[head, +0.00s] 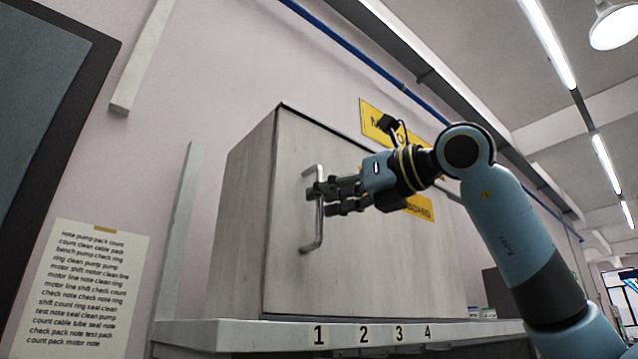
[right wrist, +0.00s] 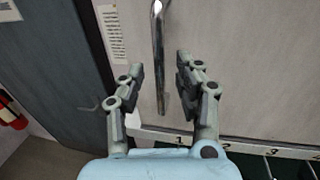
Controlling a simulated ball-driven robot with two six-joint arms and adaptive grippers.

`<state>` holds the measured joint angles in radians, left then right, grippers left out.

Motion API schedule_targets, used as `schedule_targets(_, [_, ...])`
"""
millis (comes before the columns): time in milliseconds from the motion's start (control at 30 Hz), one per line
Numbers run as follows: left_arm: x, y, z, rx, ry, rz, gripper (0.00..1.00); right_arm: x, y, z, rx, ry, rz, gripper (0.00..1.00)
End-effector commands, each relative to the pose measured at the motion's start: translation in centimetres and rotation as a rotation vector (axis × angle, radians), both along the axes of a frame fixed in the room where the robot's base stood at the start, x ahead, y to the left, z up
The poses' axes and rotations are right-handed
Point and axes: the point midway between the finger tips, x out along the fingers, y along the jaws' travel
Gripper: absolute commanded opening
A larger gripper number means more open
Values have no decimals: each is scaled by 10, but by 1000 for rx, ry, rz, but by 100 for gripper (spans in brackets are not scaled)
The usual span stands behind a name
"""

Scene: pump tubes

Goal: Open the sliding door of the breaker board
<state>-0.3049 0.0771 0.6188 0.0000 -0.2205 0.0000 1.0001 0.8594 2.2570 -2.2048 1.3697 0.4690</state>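The breaker board (head: 245,215) is a grey box cabinet on a shelf. Its broad front door (head: 290,270) looks closed. An upright metal bar handle (head: 311,240) is near the door's left edge. My right gripper (head: 325,198) is at the handle's middle, reaching in from the right. In the right wrist view its two fingers are spread, with the handle (right wrist: 158,40) showing in the gap between them. A gap shows on both sides of the bar; contact cannot be told. My left gripper is not in view.
The shelf edge (head: 255,335) below carries the numbers 1 to 4. Yellow signs (head: 418,207) are partly hidden behind my right arm. A paper notice (head: 82,285) hangs at left beside a dark panel (head: 40,110). A red extinguisher (right wrist: 10,112) shows at far left.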

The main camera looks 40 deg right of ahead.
Motion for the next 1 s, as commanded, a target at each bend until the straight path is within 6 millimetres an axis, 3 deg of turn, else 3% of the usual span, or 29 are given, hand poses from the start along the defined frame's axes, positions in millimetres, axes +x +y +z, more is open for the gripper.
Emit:
schedule_targets(200, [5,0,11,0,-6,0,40,18,5,0,1,1,1,34])
schedule_targets(500, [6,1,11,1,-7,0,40,19,6,-1,-1,1,1,34])
schedule_targets(767, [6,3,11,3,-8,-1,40,19,6,-1,-1,1,1,0])
schedule_targets(1000, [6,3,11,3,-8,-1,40,19,6,-1,-1,1,1,0])
